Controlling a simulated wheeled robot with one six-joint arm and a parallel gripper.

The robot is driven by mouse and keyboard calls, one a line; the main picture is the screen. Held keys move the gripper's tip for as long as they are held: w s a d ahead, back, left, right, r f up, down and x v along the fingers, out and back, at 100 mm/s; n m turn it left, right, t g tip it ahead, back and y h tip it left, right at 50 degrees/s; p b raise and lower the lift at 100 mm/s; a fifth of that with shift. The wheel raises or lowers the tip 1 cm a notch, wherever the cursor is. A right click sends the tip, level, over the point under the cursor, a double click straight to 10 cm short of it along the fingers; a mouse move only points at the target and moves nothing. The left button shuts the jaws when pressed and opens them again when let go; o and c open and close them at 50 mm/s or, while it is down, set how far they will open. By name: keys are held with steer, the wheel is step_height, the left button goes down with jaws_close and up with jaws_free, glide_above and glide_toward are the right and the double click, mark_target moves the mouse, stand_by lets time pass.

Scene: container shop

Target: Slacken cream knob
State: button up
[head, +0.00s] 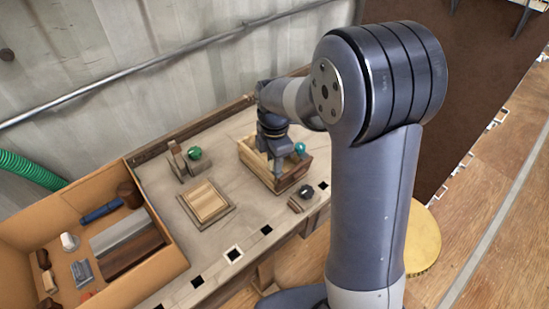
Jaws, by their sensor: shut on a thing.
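My gripper (274,168) points down over the open wooden box (297,178) on the workbench, with its fingertips at or inside the box. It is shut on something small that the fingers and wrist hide. I cannot make out a cream knob for certain; it may be behind my gripper. A teal round knob (300,148) shows at the right of the gripper, by the box's far right side. A green knob (194,153) sits on a wooden fixture to the left, and a dark knob (307,191) on a small block in front of the box.
An orange-brown tray (164,276) at left holds a whitish rounded item (69,241), a blue cylinder (101,211) and other parts. A yellow round stool top (424,243) stands right of my arm.

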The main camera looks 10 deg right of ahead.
steer(key=o, duration=1)
step_height(320, 180, up, 11)
steer(key=shift+f, duration=0.15)
step_height(320, 180, down, 11)
steer(key=shift+r, duration=0.1)
stand_by(0.4)
stand_by(0.5)
